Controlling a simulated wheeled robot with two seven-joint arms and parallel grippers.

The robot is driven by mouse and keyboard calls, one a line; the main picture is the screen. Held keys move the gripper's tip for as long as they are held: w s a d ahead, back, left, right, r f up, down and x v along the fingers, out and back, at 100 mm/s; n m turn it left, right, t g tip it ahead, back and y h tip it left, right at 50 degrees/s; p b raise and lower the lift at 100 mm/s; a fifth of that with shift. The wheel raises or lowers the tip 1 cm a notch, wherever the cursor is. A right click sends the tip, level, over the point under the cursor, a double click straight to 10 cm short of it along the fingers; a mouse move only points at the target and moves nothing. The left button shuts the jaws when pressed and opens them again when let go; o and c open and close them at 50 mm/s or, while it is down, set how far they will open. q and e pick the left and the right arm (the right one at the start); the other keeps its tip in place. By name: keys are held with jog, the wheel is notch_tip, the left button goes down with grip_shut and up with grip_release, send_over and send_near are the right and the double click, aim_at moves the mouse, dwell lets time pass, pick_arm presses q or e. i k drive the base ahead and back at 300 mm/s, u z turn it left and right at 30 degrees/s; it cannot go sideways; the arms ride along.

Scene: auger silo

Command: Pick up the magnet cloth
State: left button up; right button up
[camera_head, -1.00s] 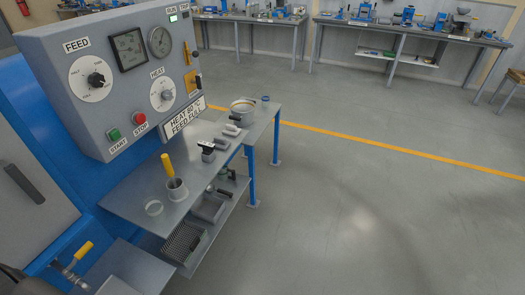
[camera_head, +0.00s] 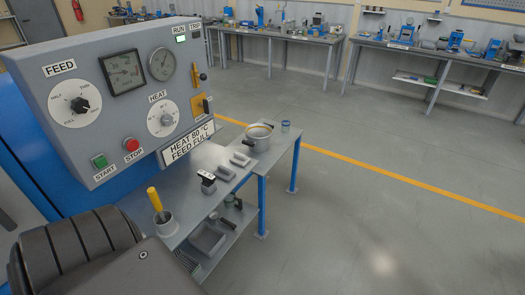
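I cannot pick out a magnet cloth for certain. Small items lie on the grey metal side table (camera_head: 186,226): a black-topped piece (camera_head: 207,182) and two small grey blocks, one nearer (camera_head: 226,173) and one farther (camera_head: 240,159). A grey cup (camera_head: 165,222) with a yellow-handled tool (camera_head: 155,199) stands at the table's near end. A dark ribbed part of my own arm fills the lower left and hides part of the table. Neither gripper's fingers show.
The control panel (camera_head: 125,120) overhangs the table at left. A metal pot (camera_head: 260,140) and a small blue-grey cup (camera_head: 285,126) stand at the far end. A lower shelf holds a grey bin (camera_head: 207,240). Open floor (camera_head: 370,225) lies to the right.

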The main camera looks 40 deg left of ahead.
aim_at(224, 173)
jog(key=z, duration=0.1)
jog(key=i, duration=1.85)
jog(key=u, duration=0.95)
jog(key=i, duration=0.95)
jog(key=u, duration=1.6)
jog(key=i, duration=0.45)
jog(key=u, duration=0.25)
